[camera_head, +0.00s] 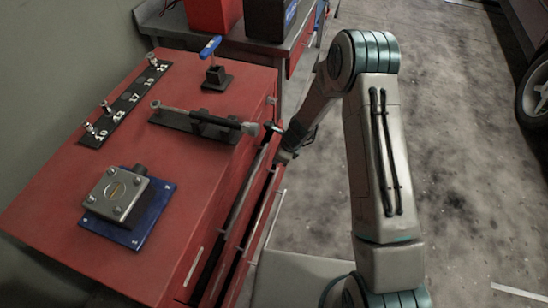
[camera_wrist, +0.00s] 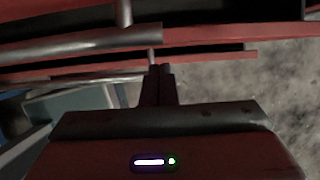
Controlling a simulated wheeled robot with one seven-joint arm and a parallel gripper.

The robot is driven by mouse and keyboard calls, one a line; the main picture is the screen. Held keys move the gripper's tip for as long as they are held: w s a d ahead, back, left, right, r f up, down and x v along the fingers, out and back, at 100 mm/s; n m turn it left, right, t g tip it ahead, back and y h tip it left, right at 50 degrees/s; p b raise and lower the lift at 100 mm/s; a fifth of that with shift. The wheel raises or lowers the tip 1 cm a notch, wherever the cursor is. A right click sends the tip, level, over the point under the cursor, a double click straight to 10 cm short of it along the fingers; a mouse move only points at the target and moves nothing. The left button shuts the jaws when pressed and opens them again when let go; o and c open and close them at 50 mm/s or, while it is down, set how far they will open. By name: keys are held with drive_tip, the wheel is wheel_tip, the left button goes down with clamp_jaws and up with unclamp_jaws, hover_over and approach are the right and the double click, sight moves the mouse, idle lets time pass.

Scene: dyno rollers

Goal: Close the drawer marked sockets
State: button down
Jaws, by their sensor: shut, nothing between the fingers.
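The red tool cabinet (camera_head: 190,150) has its drawer side facing right in the head view. At least one red drawer (camera_head: 239,262) stands out from the cabinet body, with a dark gap behind its front. No sockets mark is readable, so I cannot tell which drawer it is. My gripper (camera_head: 281,152) is beside the drawer fronts near the cabinet's far end, partly hidden by my arm. In the wrist view my gripper (camera_wrist: 160,72) is shut and empty, its fingertips close to a drawer front (camera_wrist: 200,60) and a bar handle (camera_wrist: 85,47). I cannot tell whether they touch.
On the cabinet top are a numbered socket rail (camera_head: 124,103), a torque wrench on a black stand (camera_head: 200,121), a blue-handled tool (camera_head: 211,48) and a metal block on a blue plate (camera_head: 151,212). A grey bench (camera_head: 165,22) stands behind.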

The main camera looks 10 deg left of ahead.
drive_tip(key=w+d+f+v, duration=0.1)
drive_tip(key=d+v, duration=0.1)
drive_tip(key=v, duration=0.9)
drive_tip(key=d+f+t+y+b, duration=0.1)
drive_tip(key=d+f+y+b, duration=0.5)
drive_tip(key=b, duration=1.7)
drive_tip(key=shift+y, duration=0.7)
drive_tip(key=b+x, duration=0.1)
drive_tip(key=x, duration=0.3)
drive_tip(key=r+b+x, duration=0.1)
drive_tip(key=x, duration=0.3)
drive_tip(key=a+r+b+x, duration=0.1)
drive_tip(key=x, duration=0.3)
drive_tip(key=shift+w, duration=0.4)
drive_tip(key=shift+w+a, duration=0.1)
drive_tip(key=shift+a, duration=0.4)
